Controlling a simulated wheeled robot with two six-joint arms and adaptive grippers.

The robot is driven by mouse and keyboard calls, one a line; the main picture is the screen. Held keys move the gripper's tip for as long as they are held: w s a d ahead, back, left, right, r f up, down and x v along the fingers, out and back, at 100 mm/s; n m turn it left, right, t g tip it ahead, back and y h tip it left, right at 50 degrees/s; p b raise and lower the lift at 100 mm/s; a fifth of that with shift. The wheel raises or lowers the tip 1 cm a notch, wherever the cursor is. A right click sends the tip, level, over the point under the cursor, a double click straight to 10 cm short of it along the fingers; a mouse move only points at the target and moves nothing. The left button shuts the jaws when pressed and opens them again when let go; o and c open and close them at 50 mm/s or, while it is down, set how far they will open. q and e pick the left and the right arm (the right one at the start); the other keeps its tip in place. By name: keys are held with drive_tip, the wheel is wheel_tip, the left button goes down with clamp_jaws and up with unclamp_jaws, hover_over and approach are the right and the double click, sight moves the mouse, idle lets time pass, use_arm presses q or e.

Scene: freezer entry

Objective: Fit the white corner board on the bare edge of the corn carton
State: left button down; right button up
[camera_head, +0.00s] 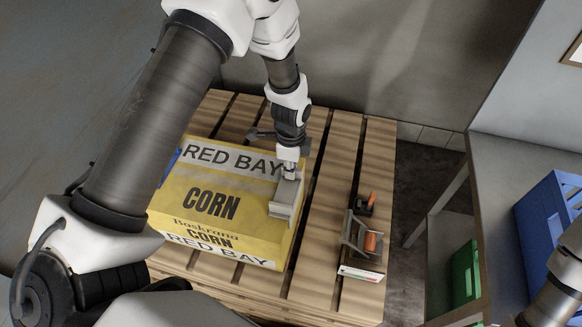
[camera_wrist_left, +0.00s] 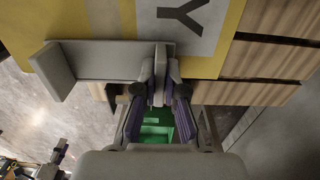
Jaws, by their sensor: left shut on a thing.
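The yellow corn carton (camera_head: 184,199) sits on a wooden slatted pallet (camera_head: 331,150). My left gripper (camera_head: 289,172) is shut on one end of the white corner board (camera_head: 285,203). The board is an angled, light-grey-looking strip at the carton's right edge in the head view. In the left wrist view the board (camera_wrist_left: 100,62) extends left from the fingers (camera_wrist_left: 160,85), across the yellow carton's (camera_wrist_left: 228,60) border. I cannot tell whether the board fully touches the carton. A blue strip (camera_head: 172,166) shows at the carton's left edge, partly hidden by my arm. My right gripper is out of view.
A small holder (camera_head: 361,272) with orange-handled items stands on the pallet, right of the carton. A grey table (camera_head: 510,150) at the right carries a blue crate (camera_head: 548,215); a green crate (camera_head: 465,272) is below. Bare pallet slats lie between carton and holder.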

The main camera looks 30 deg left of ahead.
use_arm(q)
drive_tip(key=shift+f, duration=0.1)
drive_tip(key=c, duration=1.2)
unclamp_jaws()
wheel_tip(320, 180, up, 12)
